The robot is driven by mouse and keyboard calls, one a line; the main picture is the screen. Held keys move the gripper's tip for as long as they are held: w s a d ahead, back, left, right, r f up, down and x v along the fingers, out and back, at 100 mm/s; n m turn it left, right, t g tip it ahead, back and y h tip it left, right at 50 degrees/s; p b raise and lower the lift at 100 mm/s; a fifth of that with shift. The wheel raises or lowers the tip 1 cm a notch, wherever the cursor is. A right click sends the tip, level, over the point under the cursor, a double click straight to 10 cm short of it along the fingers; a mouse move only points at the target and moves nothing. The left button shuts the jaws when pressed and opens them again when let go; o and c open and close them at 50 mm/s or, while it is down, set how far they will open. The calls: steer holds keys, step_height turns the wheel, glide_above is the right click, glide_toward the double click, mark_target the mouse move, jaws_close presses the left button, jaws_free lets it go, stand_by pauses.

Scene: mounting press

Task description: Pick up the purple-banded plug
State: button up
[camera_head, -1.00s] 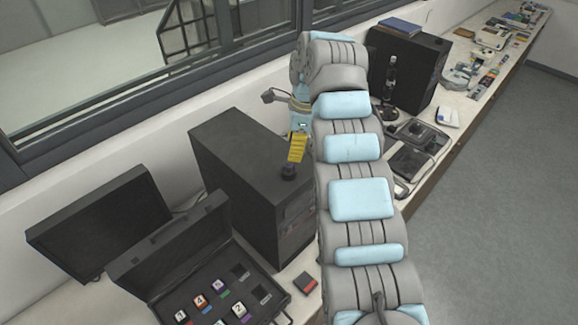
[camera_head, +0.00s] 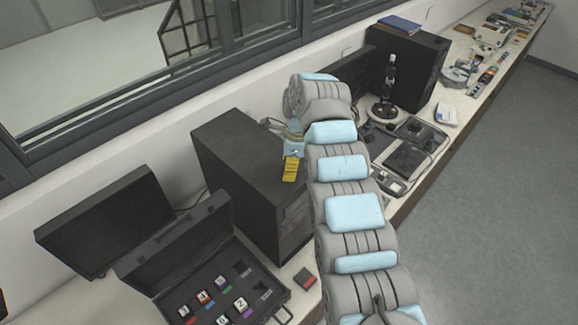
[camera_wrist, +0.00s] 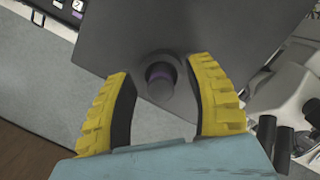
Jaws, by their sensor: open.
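In the wrist view the two fingers (camera_wrist: 158,68) stand on either side of the plug with a gap on each side. How far the fingertips are above the tower's top is hard to tell. In the head view the plug is hidden by the gripper.
An open black case (camera_head: 188,270) with several labelled coloured pieces lies at the lower left, with a dark monitor (camera_head: 105,220) behind it. A small black and red block (camera_head: 305,279) lies beside the tower. A microscope-like device (camera_head: 388,88) and other equipment stand along the bench.

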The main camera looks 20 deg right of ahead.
jaws_close()
steer(key=shift+r, duration=0.2)
